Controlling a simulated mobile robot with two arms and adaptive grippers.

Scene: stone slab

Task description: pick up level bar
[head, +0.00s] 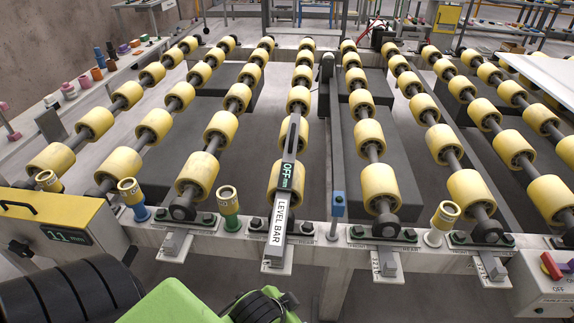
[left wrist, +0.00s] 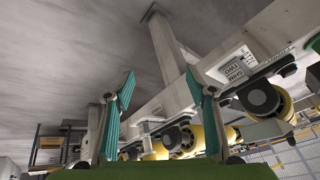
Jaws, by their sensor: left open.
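The level bar (head: 281,211) is a long grey bar with a white label and a green "OFF" display. In the head view it lies lengthwise along a middle row of yellow rollers, its near end on the front rail (head: 340,238). My left gripper (left wrist: 160,76) shows in the left wrist view with two teal fingers spread apart and nothing between them. In the head view my green and black left arm is at the bottom left, nearer than the bar; its fingers cannot be made out there. I cannot identify the bar in the left wrist view. My right gripper is not in view.
Numbered pegs stand on the front rail: blue-based (head: 133,199), green-based (head: 229,209) and white-based (head: 441,223). A yellow box with a display (head: 65,236) is at left, a switch box (head: 548,283) at right.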

